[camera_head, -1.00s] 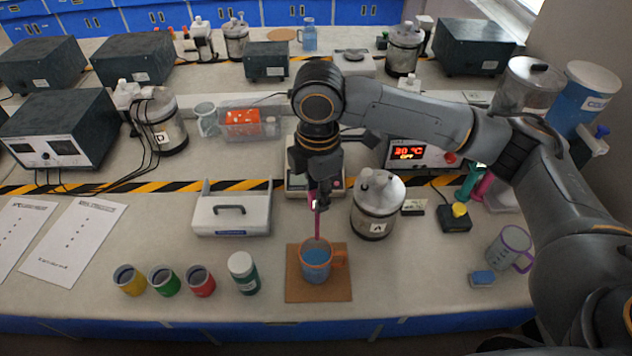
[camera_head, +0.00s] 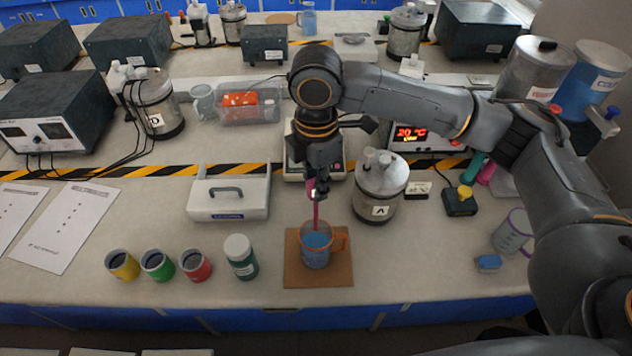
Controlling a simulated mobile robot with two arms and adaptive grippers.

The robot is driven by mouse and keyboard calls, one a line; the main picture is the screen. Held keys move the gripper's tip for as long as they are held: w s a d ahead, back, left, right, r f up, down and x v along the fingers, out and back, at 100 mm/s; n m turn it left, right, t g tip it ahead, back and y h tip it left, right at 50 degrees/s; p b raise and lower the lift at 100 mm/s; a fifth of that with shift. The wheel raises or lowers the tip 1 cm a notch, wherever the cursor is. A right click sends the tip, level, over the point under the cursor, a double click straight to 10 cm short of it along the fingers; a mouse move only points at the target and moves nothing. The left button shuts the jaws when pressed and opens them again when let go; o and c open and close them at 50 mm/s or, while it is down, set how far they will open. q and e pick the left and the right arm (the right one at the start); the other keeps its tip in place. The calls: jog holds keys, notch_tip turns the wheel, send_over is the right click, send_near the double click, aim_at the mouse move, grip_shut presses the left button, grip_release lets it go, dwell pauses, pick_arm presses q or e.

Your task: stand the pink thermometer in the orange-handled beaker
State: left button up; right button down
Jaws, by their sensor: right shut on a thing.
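The orange-handled beaker (camera_head: 316,249) holds blue liquid and stands on a brown square mat (camera_head: 320,277) near the front edge of the bench. My right gripper (camera_head: 316,188) is above the beaker, shut on the pink thermometer (camera_head: 316,212). The thermometer is close to upright, and its lower end is at or inside the beaker's mouth. I cannot tell whether its tip touches the bottom. My left gripper is not in view.
Left of the mat stand a green bottle (camera_head: 241,257) and red (camera_head: 195,265), green (camera_head: 158,265) and yellow (camera_head: 122,265) cups. The metal vessel marked A (camera_head: 380,188) stands close behind on the right. A purple-handled beaker (camera_head: 513,232) and a blue block (camera_head: 488,263) lie farther right.

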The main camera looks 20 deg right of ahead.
jog(key=shift+f+b, duration=0.55)
jog(key=shift+f, duration=1.2)
jog(key=shift+f+b, duration=0.9)
jog(key=shift+f, duration=1.95)
jog(key=c, duration=1.2)
grip_release()
jog(key=shift+r, duration=0.1)
notch_tip(320, 180, up, 12)
jog(key=shift+f, duration=0.1)
